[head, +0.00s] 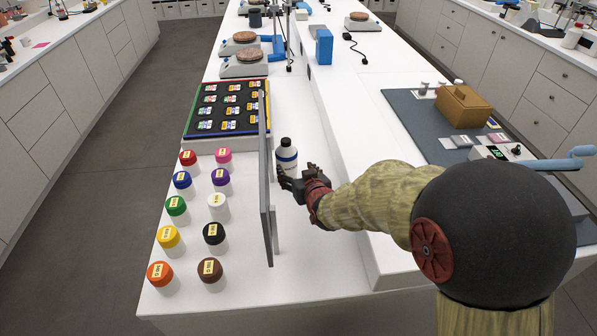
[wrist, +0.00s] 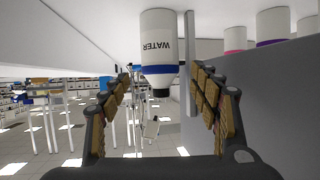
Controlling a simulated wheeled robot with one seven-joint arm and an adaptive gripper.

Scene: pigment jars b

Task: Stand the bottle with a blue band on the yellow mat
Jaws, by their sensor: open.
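The bottle (head: 287,157) is white with a blue band and a dark cap. It stands upright on the white bench, just right of a grey upright panel (head: 267,190). My gripper (head: 286,180) is open and empty on the near side of the bottle in the head view. In the wrist view, which is upside down, the bottle (wrist: 166,48) shows the word WATER and lies between the lines of the two spread fingers. I cannot tell whether a finger touches it. I cannot make out a yellow mat in either view.
Several jars with coloured lids (head: 175,206) stand left of the panel, before a dark tray (head: 187,129) of labelled slots. A raised ledge (head: 345,160) runs right of the bottle. A brown box (head: 464,104) sits on a grey mat (head: 410,118). Bench behind the bottle is clear.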

